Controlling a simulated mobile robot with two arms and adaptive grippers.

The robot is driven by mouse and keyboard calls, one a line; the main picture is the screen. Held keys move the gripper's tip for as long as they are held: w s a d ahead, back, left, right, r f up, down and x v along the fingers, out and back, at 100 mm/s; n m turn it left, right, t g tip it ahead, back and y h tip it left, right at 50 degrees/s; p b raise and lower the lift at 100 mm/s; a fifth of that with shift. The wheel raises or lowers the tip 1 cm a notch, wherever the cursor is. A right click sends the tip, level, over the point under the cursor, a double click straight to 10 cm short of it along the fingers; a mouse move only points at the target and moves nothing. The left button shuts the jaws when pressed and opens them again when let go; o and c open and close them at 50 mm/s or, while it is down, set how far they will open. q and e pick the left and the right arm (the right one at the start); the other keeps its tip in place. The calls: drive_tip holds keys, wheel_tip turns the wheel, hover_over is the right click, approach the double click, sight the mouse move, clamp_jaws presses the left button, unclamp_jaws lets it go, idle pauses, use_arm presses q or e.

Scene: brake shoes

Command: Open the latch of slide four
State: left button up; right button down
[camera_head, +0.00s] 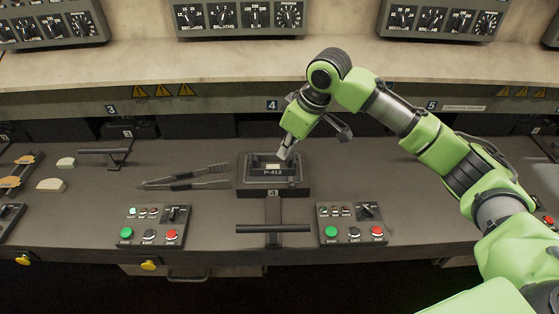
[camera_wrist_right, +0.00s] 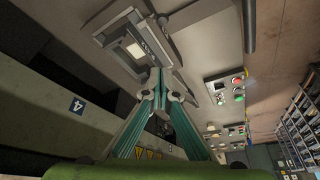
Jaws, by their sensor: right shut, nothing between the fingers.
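Slide four (camera_head: 248,172) is a dark box-shaped unit in the middle of the bench, with a small "4" plate on its front and a "P-413" label (camera_head: 273,172) inside its frame. A dark bar handle (camera_head: 273,229) stands in front of it. My right gripper (camera_head: 285,153) is shut and empty at the back edge of the unit; I cannot tell if it touches. The wrist view shows its closed fingers (camera_wrist_right: 163,82) pointing at the unit's frame (camera_wrist_right: 103,38). I cannot make out the latch clearly. My left gripper is not in view.
Tongs (camera_head: 187,178) lie left of the unit. Button boxes stand at the front left (camera_head: 152,227) and front right (camera_head: 352,224). Another bar handle (camera_head: 103,152) and pale blocks (camera_head: 51,185) are further left. Dial panels (camera_head: 240,17) sit on the shelf behind.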

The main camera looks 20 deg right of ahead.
drive_tip(key=p+x, duration=0.3)
drive_tip(key=x, duration=0.5)
drive_tip(key=shift+a+f, duration=0.15)
drive_tip(key=shift+f, duration=0.15)
use_arm(q)
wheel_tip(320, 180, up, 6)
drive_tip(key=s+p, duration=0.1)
drive_tip(key=p, duration=0.1)
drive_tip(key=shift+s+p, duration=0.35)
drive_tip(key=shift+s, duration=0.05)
use_arm(e)
drive_tip(key=s+d, duration=0.1)
drive_tip(key=s+d+f, duration=0.1)
drive_tip(key=shift+s+d+f, duration=0.25)
drive_tip(key=shift+s, duration=0.15)
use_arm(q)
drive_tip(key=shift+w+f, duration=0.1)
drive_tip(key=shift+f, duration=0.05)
use_arm(e)
drive_tip(key=shift+w, duration=0.15)
